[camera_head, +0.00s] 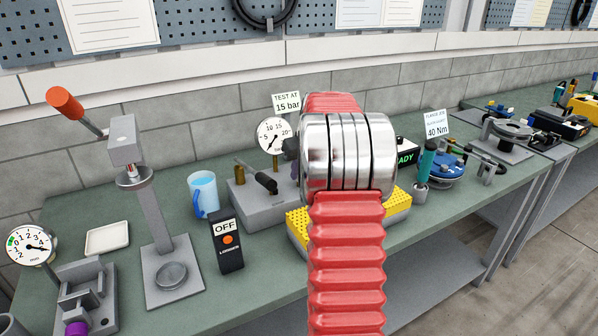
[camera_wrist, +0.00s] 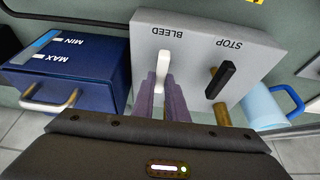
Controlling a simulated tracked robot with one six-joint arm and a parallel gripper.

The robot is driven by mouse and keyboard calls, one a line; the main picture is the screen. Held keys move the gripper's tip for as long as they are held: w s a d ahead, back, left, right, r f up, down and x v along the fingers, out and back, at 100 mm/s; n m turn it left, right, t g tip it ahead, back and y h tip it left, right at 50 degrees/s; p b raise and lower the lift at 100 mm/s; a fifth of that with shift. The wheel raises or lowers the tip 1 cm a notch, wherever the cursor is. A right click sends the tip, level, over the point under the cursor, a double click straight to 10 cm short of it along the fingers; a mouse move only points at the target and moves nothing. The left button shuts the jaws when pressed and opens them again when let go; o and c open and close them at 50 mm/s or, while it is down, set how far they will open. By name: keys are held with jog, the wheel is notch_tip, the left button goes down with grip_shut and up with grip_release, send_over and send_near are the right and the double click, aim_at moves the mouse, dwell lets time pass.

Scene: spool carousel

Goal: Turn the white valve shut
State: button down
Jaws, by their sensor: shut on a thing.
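The white valve lever (camera_wrist: 170,62), beside the word BLEED, stands on the sloping grey block (camera_wrist: 200,30) in the wrist view. My gripper (camera_wrist: 165,88) has its purple fingers shut on the lever's lower end, and the upper part shows above them. A black lever (camera_wrist: 220,80) beside STOP is on the same block to the right, apart from my fingers. In the head view my arm hides the white lever, and the grey block (camera_head: 262,212) shows left of the arm with its black lever (camera_head: 262,181).
A dial gauge (camera_head: 274,134) stands at the block under a "15 bar" sign (camera_head: 287,104). A blue mug (camera_head: 204,194) and a black OFF box (camera_head: 227,245) are close on the left. In the wrist view a blue box (camera_wrist: 70,65) with a handle sits left of the block.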

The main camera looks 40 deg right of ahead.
jog(key=shift+m, duration=0.4)
jog(key=m+h, duration=0.1)
jog(key=m, duration=0.2)
jog(key=shift+w+g+h, duration=0.1)
jog(key=shift+g+h, duration=0.2)
jog(key=shift+g, duration=0.1)
jog(key=m, duration=0.2)
jog(key=m+g+h, duration=0.1)
jog(key=m, duration=0.2)
jog(key=shift+g, duration=0.3)
jog(key=m, duration=0.2)
jog(key=m+g, duration=0.1)
jog(key=m, duration=0.1)
jog(key=shift+m+g+h, duration=0.3)
jog(key=shift+m, duration=0.1)
jog(key=m+g, duration=0.1)
jog(key=m, duration=0.3)
jog(key=shift+g, duration=0.3)
jog(key=c, duration=1.8)
grip_release()
jog(key=shift+o, duration=0.2)
jog(key=shift+r, duration=0.1)
